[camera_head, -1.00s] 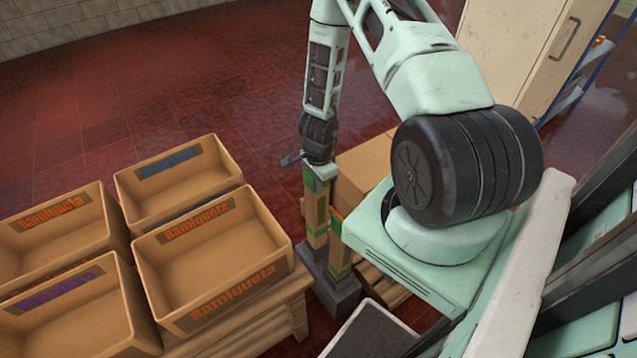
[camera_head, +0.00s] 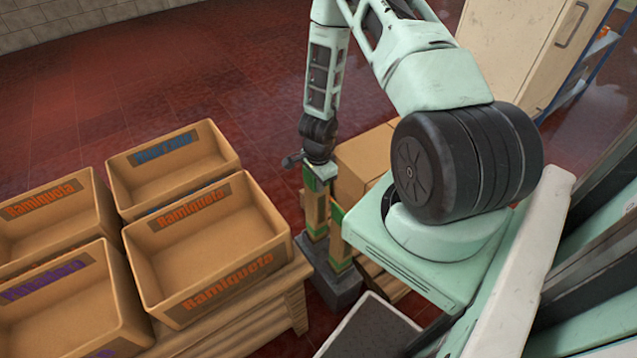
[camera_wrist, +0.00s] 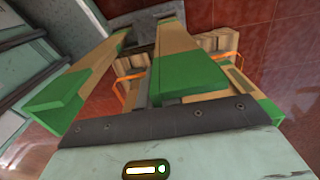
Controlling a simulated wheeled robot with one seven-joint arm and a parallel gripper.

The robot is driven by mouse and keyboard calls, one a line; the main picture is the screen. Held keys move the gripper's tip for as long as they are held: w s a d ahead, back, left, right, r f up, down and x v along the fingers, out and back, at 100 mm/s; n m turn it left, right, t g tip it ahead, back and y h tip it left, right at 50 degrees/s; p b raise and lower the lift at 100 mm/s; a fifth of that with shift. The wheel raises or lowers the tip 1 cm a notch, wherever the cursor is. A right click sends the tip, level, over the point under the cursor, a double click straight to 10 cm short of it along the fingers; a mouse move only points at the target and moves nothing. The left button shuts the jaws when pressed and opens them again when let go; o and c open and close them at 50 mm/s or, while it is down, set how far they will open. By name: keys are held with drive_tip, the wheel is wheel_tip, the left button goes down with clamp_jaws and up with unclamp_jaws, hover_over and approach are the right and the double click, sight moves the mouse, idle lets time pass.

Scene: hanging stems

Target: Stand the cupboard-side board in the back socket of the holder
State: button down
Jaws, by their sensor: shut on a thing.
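A wooden board with green bands (camera_head: 314,212) stands under my gripper (camera_head: 320,172) in the head view. My gripper is shut on its top; its green end (camera_wrist: 190,74) shows in the wrist view just beyond the dark jaw mount. A second green-banded board (camera_head: 340,250) stands close on the right, apart from my gripper; it also shows at the left of the wrist view (camera_wrist: 62,92). The grey holder (camera_head: 345,292) is on the floor below. The held board's foot reaches down to the holder, but I cannot tell whether it is inside a socket.
Open cardboard boxes (camera_head: 205,250) stand on a wooden pallet (camera_head: 270,312) to the left. A closed carton (camera_head: 365,165) is behind the boards. A pale cupboard (camera_head: 510,50) stands at the upper right. The red floor at the back left is clear.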

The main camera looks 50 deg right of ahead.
drive_tip(key=shift+f+b, duration=0.5)
drive_tip(key=shift+f, duration=0.1)
idle(0.5)
drive_tip(key=c, duration=1.5)
unclamp_jaws()
drive_tip(key=shift+r, duration=0.1)
wheel_tip(320, 180, up, 17)
drive_tip(key=p, duration=0.4)
drive_tip(key=shift+r, duration=0.15)
drive_tip(key=shift+a, duration=0.1)
